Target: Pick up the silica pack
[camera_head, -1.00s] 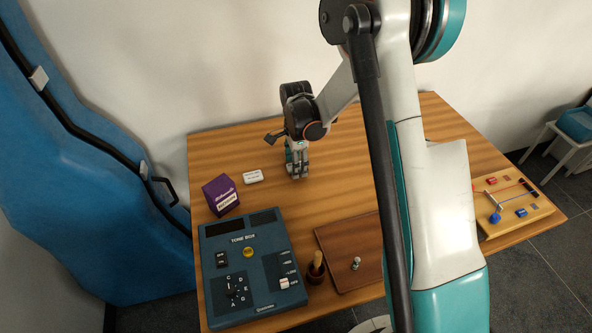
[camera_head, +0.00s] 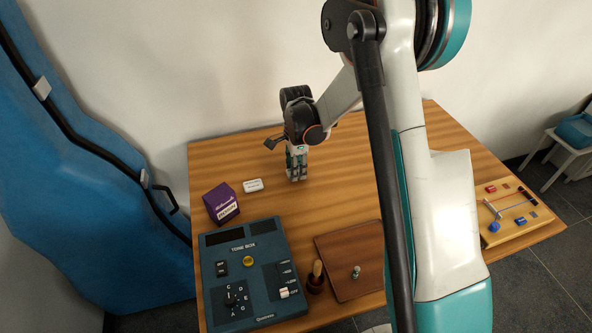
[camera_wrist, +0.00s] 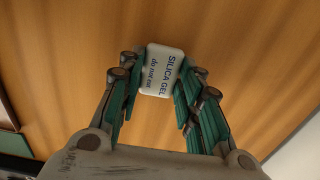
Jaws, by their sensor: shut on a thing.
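The silica pack (camera_wrist: 162,70) is a small white block with dark blue text reading "SILICA GEL do not eat". In the wrist view it sits between the two teal fingers of my gripper (camera_wrist: 158,82), one finger against each side. My gripper is shut on it. In the head view my gripper (camera_head: 297,176) points down over the back middle of the wooden table (camera_head: 340,190). The pack in it cannot be made out there. Whether it touches the table is unclear.
A second small white block (camera_head: 253,185) with unreadable text lies left of my gripper. A yellow board (camera_head: 515,215) is at right.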

